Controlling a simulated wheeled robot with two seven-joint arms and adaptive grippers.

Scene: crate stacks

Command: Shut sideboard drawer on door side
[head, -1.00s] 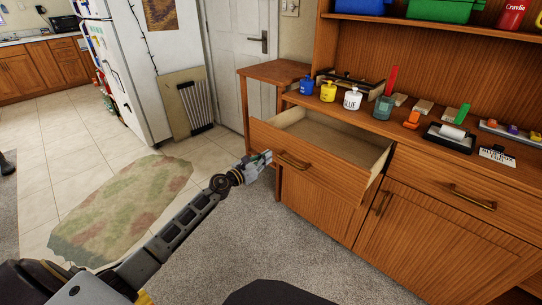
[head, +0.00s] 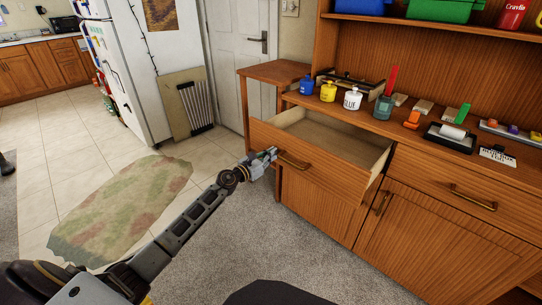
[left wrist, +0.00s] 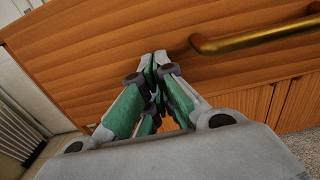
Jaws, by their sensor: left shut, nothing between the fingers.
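The sideboard drawer on the door side (head: 315,174) is pulled out, and its pale, empty-looking inside shows in the head view. Its brass handle (head: 293,160) is on the front. My left gripper (head: 273,153) is shut and empty, at the drawer front just left of the handle. In the left wrist view the closed fingertips (left wrist: 160,58) are at the wooden drawer front (left wrist: 110,45), beside the brass handle (left wrist: 255,38) and apart from it. I cannot tell whether they touch the wood. My right gripper is not in view.
The sideboard top (head: 345,110) holds several glue bottles, blocks and tools. The other drawer (head: 450,190) is shut. A small wooden side table (head: 275,72) stands between the door (head: 230,60) and the sideboard. A mottled rug (head: 120,210) lies left; carpet in front is clear.

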